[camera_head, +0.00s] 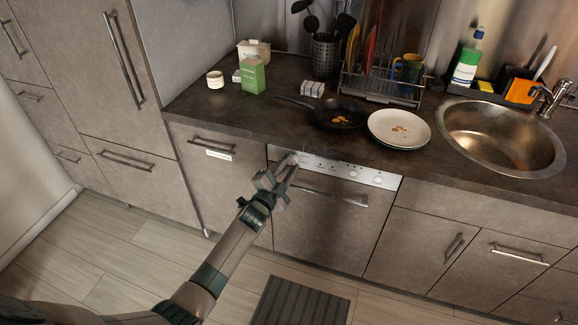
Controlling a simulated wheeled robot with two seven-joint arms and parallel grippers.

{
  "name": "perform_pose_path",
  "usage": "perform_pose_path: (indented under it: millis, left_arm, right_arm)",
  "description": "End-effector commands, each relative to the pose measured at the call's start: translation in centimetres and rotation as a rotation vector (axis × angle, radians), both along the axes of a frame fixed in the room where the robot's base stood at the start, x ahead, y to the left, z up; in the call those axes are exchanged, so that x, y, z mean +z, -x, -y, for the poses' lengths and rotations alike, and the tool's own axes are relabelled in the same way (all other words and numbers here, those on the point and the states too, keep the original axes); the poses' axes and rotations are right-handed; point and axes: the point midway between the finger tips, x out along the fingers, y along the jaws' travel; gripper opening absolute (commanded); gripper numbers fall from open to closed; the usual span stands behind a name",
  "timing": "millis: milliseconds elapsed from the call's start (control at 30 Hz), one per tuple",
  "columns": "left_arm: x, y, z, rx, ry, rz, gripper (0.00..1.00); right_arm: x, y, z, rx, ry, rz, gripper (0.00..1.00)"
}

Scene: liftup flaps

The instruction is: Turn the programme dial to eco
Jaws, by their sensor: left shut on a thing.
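The dishwasher (320,220) is built in under the worktop, with a light control strip (345,172) along its top edge. My left gripper (291,163) is at the left end of this strip, its fingers shut on the programme dial (293,158). The fingers cover most of the dial, and its pointer and the eco mark are too small to read. A bar handle (335,200) runs across the dishwasher door below the strip. The door looks shut. My right gripper is not in view.
The worktop edge overhangs just above the strip. A black pan (340,115) and a white plate (399,129) with food scraps stand on the worktop above. A striped mat (300,303) lies on the floor. The floor before the dishwasher is otherwise clear.

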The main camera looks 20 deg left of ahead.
Motion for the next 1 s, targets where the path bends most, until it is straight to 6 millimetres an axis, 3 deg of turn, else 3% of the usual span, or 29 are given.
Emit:
perform_pose_path:
  millis: [67,100,167,667,1000]
  left_arm:
    - [-0.2,0.1,0.0,0.000,0.000,-0.004,0.06]
    - [-0.2,0.1,0.0,0.000,0.000,-0.004,0.38]
    - [-0.2,0.1,0.0,0.000,0.000,-0.004,0.47]
    - [-0.2,0.8,-0.2,0.001,0.001,-0.003,0.47]
    - [-0.3,5.2,-0.8,0.000,0.001,-0.002,0.47]
  right_arm:
    - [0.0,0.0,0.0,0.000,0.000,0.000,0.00]
    - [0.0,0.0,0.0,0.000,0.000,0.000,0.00]
    - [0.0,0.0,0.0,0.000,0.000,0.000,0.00]
    - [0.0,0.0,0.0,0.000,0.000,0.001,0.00]
    - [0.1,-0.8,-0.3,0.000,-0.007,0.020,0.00]
